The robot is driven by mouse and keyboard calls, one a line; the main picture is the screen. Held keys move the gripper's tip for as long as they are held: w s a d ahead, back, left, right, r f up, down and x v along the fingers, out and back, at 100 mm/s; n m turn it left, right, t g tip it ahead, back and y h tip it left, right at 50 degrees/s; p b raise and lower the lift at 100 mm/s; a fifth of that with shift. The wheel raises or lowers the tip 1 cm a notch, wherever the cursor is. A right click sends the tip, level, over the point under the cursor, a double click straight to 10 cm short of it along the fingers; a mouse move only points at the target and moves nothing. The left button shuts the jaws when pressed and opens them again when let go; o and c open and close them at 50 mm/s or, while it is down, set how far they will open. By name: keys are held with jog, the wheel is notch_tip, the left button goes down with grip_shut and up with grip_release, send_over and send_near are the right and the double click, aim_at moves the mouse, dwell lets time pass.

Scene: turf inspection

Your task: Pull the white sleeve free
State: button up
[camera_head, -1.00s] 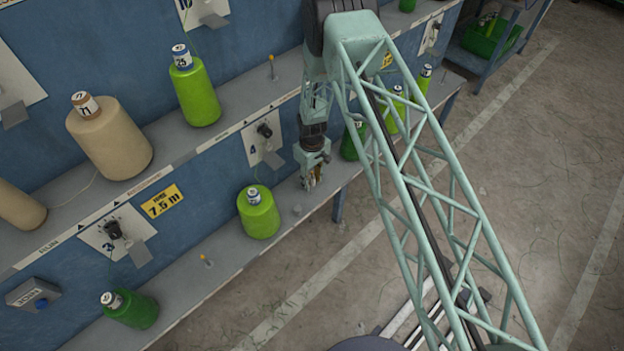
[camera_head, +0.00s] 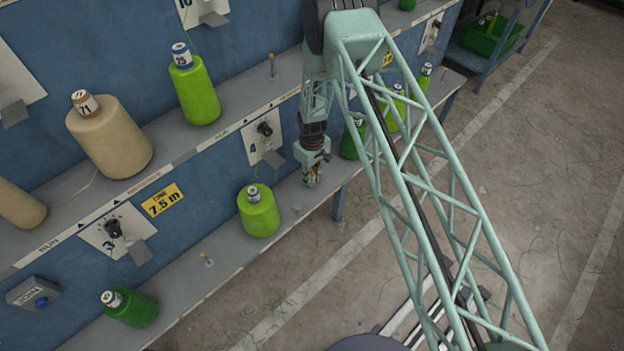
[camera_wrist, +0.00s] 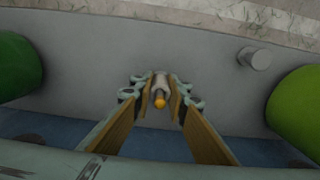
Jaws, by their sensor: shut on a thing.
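The white sleeve (camera_wrist: 161,84) shows between my fingertips in the wrist view. It is around a peg with an orange tip (camera_wrist: 160,102). My gripper (camera_wrist: 160,90) is shut on the sleeve, with one tan-faced finger on each side. In the head view my gripper (camera_head: 312,180) points down at the lower shelf, to the right of a bright green bobbin. The sleeve is too small and covered to make out there.
A bright green bobbin (camera_head: 259,212) and a dark green bobbin (camera_wrist: 18,66) stand on either side of my gripper. A short grey stub (camera_wrist: 254,58) rises from the shelf nearby. The blue panel (camera_head: 205,225) backs the shelf.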

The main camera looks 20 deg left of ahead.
jog(key=shift+r+p, duration=1.45)
jog(key=shift+r, duration=3.7)
dwell(1.0)
jog(key=shift+r+p, duration=0.65)
jog(key=shift+r, duration=1.75)
